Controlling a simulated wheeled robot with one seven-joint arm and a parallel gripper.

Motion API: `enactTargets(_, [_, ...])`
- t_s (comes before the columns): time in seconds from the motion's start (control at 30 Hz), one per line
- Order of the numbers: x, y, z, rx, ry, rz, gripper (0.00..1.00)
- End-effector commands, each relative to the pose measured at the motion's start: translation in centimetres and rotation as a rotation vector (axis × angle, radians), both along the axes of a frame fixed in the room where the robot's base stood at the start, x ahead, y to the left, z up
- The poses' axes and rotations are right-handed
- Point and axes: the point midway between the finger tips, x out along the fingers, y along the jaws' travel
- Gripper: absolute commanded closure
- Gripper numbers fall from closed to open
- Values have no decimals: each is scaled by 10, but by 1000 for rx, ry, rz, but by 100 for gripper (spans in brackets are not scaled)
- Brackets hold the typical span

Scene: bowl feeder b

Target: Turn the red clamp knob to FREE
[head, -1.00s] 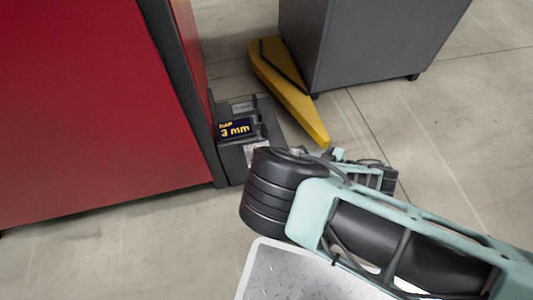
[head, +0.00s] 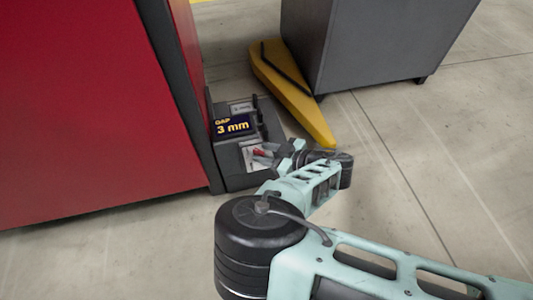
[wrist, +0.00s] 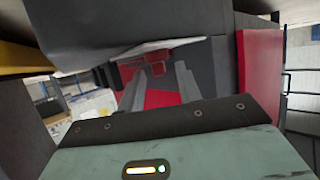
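The clamp knob shows as a small red patch (head: 262,153) beside a white label on the low dark unit (head: 233,180), partly hidden by my gripper. My gripper (head: 268,158) is at that unit's front right corner, close to the red patch. In the wrist view my gripper's two grey fingers (wrist: 162,84) stand apart, with red surface (wrist: 162,98) seen between them. I cannot tell whether they touch the knob. The knob's pointer and the word FREE cannot be made out. A display (head: 233,125) on the unit reads GAP 3 mm.
A large red machine panel (head: 85,110) stands directly left of the unit. A grey cabinet (head: 375,45) with a yellow wedge-shaped part (head: 290,95) stands behind and to the right. The floor (head: 430,150) at the right is clear.

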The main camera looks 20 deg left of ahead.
Motion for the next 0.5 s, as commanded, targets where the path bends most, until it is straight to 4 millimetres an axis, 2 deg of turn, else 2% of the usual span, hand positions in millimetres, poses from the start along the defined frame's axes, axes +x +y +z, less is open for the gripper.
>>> enactTargets(0.07, [0, 0, 0, 0, 0, 0, 65])
enactTargets(0.1, [0, 0, 0, 0, 0, 0, 71])
enactTargets(0.2, [0, 0, 0, 0, 0, 0, 99])
enactTargets(0.5, [0, -1, 2, 0, 1, 5, 100])
